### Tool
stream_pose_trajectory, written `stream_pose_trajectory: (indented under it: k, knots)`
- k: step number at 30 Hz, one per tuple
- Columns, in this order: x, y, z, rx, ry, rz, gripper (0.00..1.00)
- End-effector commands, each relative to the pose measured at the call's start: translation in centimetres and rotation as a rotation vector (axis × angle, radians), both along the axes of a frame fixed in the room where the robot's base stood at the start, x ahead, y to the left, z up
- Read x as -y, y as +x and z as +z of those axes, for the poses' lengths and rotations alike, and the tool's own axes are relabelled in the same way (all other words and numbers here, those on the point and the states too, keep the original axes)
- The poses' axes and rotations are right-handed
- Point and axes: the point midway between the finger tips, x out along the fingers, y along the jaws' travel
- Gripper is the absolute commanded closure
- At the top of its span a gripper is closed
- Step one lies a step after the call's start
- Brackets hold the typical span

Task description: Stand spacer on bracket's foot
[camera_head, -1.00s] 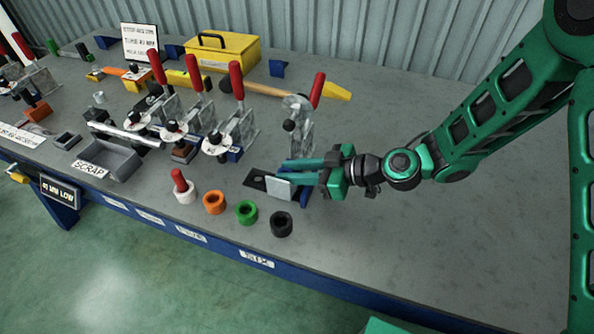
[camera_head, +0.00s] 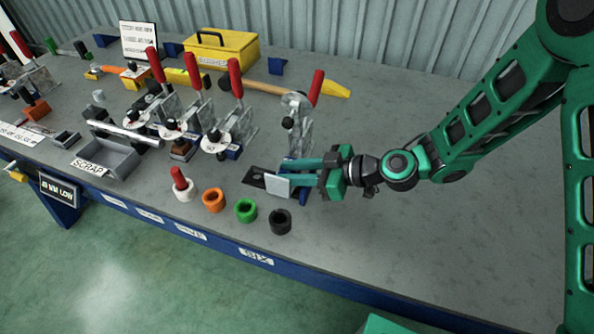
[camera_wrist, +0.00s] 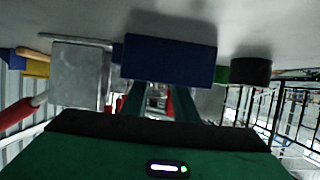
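A black flat plate with a hole (camera_head: 256,179), which looks like the bracket's foot, lies on the bench. A light grey block (camera_head: 277,186) is at its right end; it also shows at the left of the wrist view (camera_wrist: 80,72). A blue block (camera_wrist: 168,60) is at my fingertips in the wrist view and hides them; a blue part (camera_head: 303,196) shows below my fingers in the head view. I cannot tell which block is the spacer. My gripper (camera_head: 298,172) reaches left, low over the bench. A gap shows between its fingers, but their grip on the blue block is hidden.
A red-handled toggle clamp (camera_head: 300,120) rises close behind my fingers. A grey scrap bin (camera_head: 112,160) is left. The bench's right side is clear.

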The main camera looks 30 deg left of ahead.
Motion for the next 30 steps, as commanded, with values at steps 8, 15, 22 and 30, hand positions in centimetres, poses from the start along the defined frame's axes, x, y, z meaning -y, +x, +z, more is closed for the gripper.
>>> stream_pose_trajectory:
  k: [8, 15, 22, 30]
  knots:
    - [1.7, 0.5, 1.5, 0.002, -0.007, -0.008, 0.68]
    - [5.9, 0.9, 3.3, 0.001, -0.004, -0.007, 0.68]
    - [9.4, 1.3, 4.8, 0.001, -0.003, -0.006, 0.68]
    - [11.1, 1.3, 5.5, 0.001, -0.003, -0.002, 0.68]
